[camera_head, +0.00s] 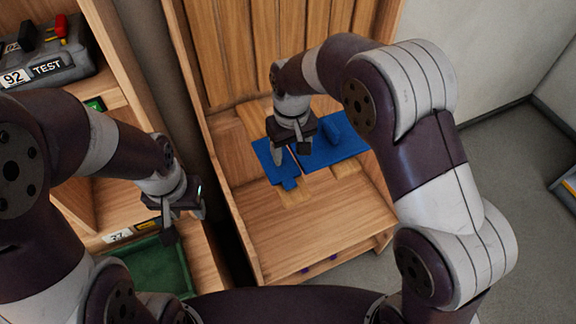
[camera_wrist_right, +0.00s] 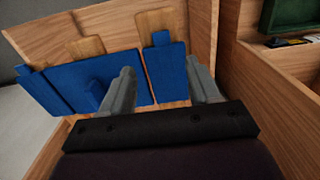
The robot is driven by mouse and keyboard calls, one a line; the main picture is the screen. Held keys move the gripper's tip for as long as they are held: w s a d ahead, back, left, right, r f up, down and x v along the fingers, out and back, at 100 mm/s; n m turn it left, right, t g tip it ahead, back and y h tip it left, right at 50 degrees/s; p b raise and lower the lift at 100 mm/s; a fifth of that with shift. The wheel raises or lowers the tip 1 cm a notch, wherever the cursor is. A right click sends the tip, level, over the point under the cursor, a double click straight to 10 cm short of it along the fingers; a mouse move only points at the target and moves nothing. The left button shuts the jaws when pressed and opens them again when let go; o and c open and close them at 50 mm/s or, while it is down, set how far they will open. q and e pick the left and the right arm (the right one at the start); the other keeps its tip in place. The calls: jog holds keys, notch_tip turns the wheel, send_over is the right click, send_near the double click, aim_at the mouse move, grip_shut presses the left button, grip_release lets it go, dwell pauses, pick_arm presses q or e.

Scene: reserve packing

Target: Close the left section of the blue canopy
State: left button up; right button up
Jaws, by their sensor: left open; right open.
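Contact cannot be told. My left gripper (camera_head: 180,225) is open and empty, left of the cabinet.
The wooden cabinet's side wall (camera_head: 232,205) stands between my two grippers. A green tray (camera_head: 150,268) is below my left gripper. A shelf at left holds a grey box labelled TEST (camera_head: 50,68). The cabinet's front wooden surface (camera_head: 315,225) is clear.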

jog(key=p, duration=0.2)
send_over(291, 184)
jog(key=f, duration=0.6)
jog(key=shift+s+f, duration=0.3)
jog(key=shift+f, duration=0.1)
jog(key=f, duration=0.4)
jog(key=shift+w+a+f+p, duration=0.15)
jog(key=shift+w+f+p, duration=0.15)
jog(key=shift+w+p, duration=0.05)
jog(key=shift+s+f, duration=0.15)
jog(key=shift+f, duration=0.25)
grip_shut()
